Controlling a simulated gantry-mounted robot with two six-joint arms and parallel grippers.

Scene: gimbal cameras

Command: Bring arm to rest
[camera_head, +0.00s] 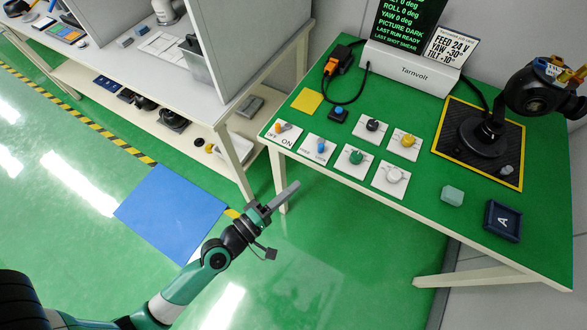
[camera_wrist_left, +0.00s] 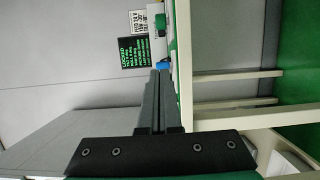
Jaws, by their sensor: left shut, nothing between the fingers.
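My left gripper (camera_head: 287,194) is in front of the green table's (camera_head: 316,88) near left corner, off the tabletop, with its fingers pointing up and right. Its fingers are together and hold nothing. In the left wrist view the closed fingers (camera_wrist_left: 159,78) run side by side toward the display and the table edge. My right gripper does not show in either view.
The green table carries a panel of several knobs and switches, including a green knob (camera_head: 356,157), a gimbal (camera_head: 483,132) on a yellow-edged black pad, a pale green cube (camera_head: 452,195) and a dark tray (camera_head: 502,221). A blue mat (camera_head: 170,212) lies on the open floor.

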